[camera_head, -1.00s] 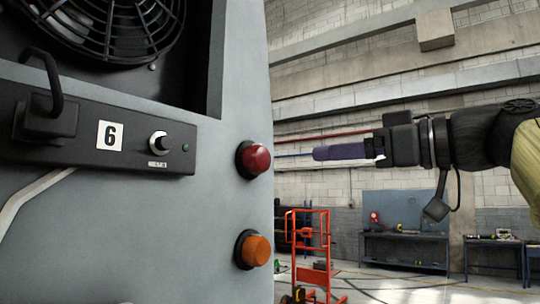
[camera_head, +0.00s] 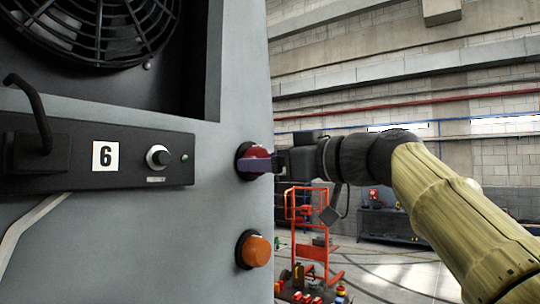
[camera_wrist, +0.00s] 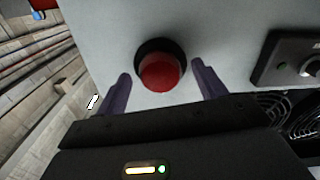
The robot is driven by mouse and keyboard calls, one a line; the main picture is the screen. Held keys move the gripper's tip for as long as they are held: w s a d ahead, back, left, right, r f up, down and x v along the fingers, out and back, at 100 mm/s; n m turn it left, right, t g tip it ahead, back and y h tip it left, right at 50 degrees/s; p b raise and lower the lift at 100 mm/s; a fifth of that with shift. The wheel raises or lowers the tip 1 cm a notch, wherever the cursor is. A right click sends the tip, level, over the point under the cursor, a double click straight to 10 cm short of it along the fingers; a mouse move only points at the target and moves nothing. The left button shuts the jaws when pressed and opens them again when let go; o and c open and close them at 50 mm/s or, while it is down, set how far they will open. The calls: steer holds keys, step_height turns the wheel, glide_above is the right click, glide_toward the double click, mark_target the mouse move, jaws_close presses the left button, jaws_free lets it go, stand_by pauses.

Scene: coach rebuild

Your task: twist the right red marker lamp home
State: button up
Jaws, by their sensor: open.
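The red marker lamp (camera_head: 256,156) sits on the grey panel near its right edge, in a dark round base. My gripper (camera_head: 254,166) is at the lamp, reaching in from the right, with a purple finger across the front of the red lens in the head view. In the wrist view, the red lamp (camera_wrist: 160,72) lies between the two purple fingers of my gripper (camera_wrist: 160,88). The fingers are apart, one on each side, with visible gaps to the lens. The lower part of the lens is clear of the gripper body.
An orange lamp (camera_head: 254,250) is below the red one. A black control box (camera_head: 80,160) with a knob (camera_head: 158,157) and the number 6 is to the left, under a fan grille (camera_head: 100,30). A red-orange trolley (camera_head: 312,235) stands on the floor behind my arm.

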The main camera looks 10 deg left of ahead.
steer(key=shift+c, duration=0.4)
steer(key=c, duration=0.9)
steer(key=shift+m, duration=0.4)
steer(key=m, duration=1.1)
steer(key=shift+m, duration=0.3)
steer(key=o, duration=1)
